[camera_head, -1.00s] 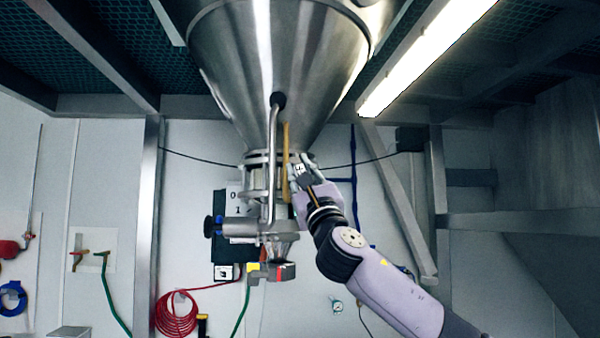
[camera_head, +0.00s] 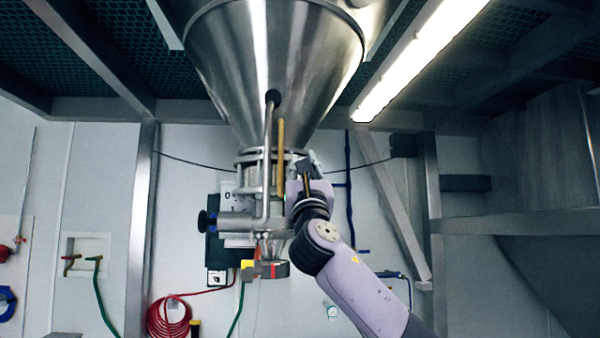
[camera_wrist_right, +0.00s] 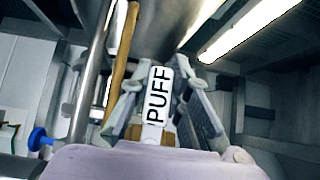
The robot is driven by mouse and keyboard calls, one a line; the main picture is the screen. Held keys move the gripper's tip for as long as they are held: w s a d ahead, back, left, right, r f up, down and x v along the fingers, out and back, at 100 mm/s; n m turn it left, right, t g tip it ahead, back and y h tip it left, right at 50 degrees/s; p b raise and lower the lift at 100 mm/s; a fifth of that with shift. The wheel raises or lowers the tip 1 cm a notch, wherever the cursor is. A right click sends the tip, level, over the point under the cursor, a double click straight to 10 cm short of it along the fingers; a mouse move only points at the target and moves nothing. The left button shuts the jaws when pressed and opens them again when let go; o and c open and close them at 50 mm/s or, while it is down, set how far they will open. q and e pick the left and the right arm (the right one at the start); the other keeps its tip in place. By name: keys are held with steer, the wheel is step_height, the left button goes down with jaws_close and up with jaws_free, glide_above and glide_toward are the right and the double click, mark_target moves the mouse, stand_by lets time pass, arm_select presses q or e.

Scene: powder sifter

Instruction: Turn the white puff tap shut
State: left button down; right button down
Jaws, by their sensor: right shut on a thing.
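The white puff tap (camera_wrist_right: 158,95) shows in the right wrist view as an upright plate lettered "PUFF", between the two fingers of my right gripper (camera_wrist_right: 160,108). The gripper is shut on it. In the head view my right gripper (camera_head: 302,172) is at the right side of the valve assembly (camera_head: 252,226), just below the steel hopper cone (camera_head: 275,70). There the tap is hidden behind the gripper and wrist. My left gripper is not in view.
A vertical steel pipe (camera_head: 268,150) and a thin yellowish-brown rod (camera_head: 280,155) stand just left of the gripper. A slanted brace (camera_head: 390,210) and a steel post (camera_head: 430,190) are to the right. A red coiled hose (camera_head: 172,318) hangs at lower left.

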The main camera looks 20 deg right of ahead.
steer(key=c, duration=1.5)
jaws_free()
steer(key=v, duration=1.2)
steer(key=shift+f, duration=0.1)
